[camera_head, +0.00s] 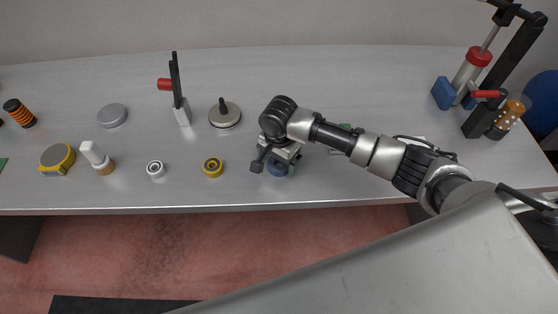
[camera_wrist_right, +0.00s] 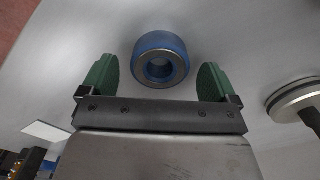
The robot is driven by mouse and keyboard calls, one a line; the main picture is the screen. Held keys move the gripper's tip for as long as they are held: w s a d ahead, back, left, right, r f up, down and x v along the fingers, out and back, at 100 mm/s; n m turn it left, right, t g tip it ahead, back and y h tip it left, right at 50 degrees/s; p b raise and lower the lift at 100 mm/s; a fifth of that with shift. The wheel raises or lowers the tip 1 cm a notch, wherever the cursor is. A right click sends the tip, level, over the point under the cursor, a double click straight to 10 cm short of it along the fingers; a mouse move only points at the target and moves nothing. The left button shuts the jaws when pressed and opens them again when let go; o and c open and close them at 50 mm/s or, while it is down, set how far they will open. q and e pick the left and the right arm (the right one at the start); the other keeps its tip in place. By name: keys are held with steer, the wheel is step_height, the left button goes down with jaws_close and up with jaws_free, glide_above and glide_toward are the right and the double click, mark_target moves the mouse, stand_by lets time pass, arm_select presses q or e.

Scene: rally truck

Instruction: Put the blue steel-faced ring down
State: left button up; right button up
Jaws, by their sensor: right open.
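The blue steel-faced ring (camera_wrist_right: 160,60) lies on the grey bench top, seen in the right wrist view with its steel face and dark bore toward the camera. In the head view it shows as a bit of blue (camera_head: 277,169) below my right gripper, which hides part of it. My right gripper (camera_head: 279,160) is open above the bench. In the right wrist view its two green finger pads (camera_wrist_right: 157,80) stand apart on either side of the ring, with a gap on each side. My left gripper is not in view.
A yellow ring (camera_head: 212,167) and a white ring (camera_head: 156,169) lie to the left. A round metal disc with a knob (camera_head: 224,114) stands behind, beside a red-and-black clamp (camera_head: 175,90). A blue-and-red press (camera_head: 470,75) stands at the right. The bench front edge (camera_head: 180,210) is close.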

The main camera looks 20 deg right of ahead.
step_height(320, 180, up, 11)
steer(key=shift+b, duration=0.3)
steer(key=shift+f, duration=0.2)
